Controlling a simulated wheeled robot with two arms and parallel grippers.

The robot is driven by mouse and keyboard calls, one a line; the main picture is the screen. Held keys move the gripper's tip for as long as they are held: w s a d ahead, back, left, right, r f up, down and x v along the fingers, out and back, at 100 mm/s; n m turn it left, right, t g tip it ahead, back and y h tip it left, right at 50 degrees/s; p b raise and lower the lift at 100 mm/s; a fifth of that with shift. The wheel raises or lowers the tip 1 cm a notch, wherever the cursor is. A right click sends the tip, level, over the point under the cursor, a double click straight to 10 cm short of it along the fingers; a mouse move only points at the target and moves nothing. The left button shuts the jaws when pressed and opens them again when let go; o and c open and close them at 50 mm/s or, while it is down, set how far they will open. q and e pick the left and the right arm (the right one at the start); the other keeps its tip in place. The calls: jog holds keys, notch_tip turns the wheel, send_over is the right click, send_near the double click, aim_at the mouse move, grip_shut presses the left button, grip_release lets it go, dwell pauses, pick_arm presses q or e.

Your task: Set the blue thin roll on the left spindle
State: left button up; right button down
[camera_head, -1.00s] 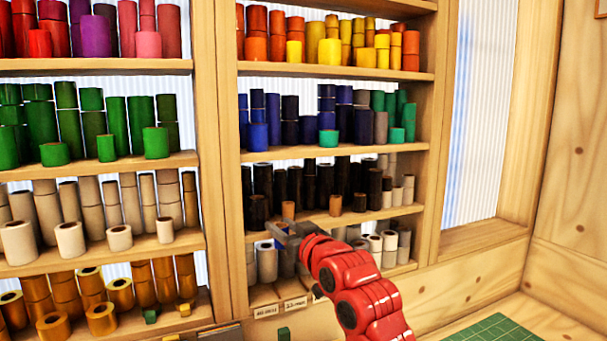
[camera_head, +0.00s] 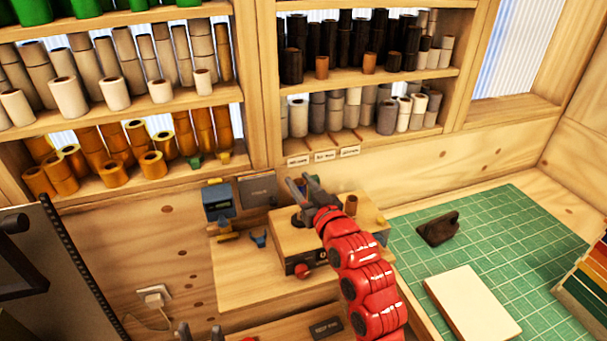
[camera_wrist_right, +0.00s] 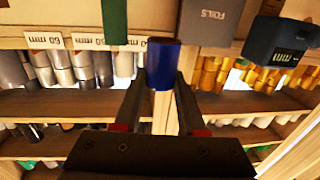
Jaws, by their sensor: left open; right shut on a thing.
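My right gripper (camera_head: 303,190), on the red arm, is over the left part of a wooden block (camera_head: 294,247) on the bench. In the right wrist view the right gripper (camera_wrist_right: 159,104) is shut on a blue roll (camera_wrist_right: 161,66), which sticks out past the fingertips. The left spindle is not clearly seen behind the right gripper. My left gripper (camera_head: 201,333) is open and empty at the bottom edge.
Shelves of rolls (camera_head: 390,112) stand at the back. A dark blue device (camera_head: 218,203) and a grey box (camera_head: 257,189) are left of the block. A green mat (camera_head: 490,235) at the right bears a dark tool (camera_head: 438,229) and a pale slab (camera_head: 472,303).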

jog(key=shift+f, duration=1.3)
jog(key=shift+f+b, duration=1.85)
jog(key=shift+f, duration=0.2)
jog(key=shift+c, duration=2)
grip_release()
